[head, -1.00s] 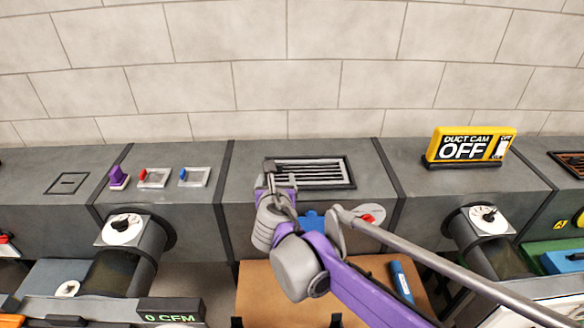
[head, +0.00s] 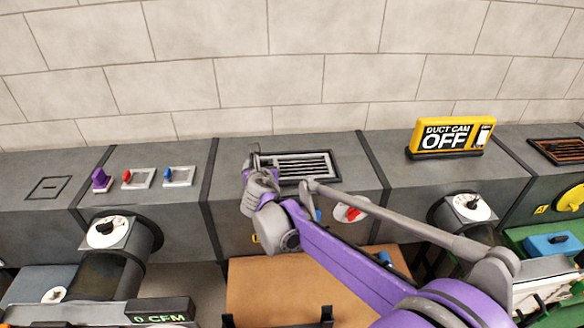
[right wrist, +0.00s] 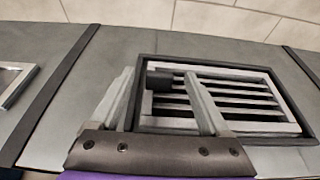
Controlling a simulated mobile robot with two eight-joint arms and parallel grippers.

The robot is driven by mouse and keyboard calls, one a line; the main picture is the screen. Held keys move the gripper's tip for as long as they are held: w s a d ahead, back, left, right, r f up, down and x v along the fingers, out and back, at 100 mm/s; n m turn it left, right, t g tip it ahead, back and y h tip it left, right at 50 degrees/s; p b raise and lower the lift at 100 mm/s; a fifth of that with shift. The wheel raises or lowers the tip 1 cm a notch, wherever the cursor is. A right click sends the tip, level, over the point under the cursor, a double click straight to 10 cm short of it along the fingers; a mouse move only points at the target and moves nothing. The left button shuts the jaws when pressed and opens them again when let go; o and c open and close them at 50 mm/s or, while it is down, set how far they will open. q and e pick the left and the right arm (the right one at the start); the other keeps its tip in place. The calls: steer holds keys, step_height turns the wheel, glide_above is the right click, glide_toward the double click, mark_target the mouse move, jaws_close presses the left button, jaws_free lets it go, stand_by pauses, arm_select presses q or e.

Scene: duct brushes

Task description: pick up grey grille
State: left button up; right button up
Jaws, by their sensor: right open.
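The grey grille (head: 303,167) is a slatted panel in a dark frame on top of the grey duct, near the middle of the head view. In the right wrist view the grille (right wrist: 235,98) has pale slats and a dark knob (right wrist: 161,79) at its left end. My right gripper (head: 256,160) is at the grille's left end, open and empty. In the right wrist view its two fingers (right wrist: 160,92) stand apart, with the knob between them in the picture. I cannot tell whether they touch it. My left gripper is not in view.
A yellow duct cam sign (head: 450,135) reading OFF stands on the duct at right. Small purple, red and blue switches (head: 140,178) are at left. An orange-brown grille (head: 560,150) sits far right. A tiled wall (head: 290,70) rises behind.

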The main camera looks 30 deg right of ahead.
jaws_close()
stand_by(0.3)
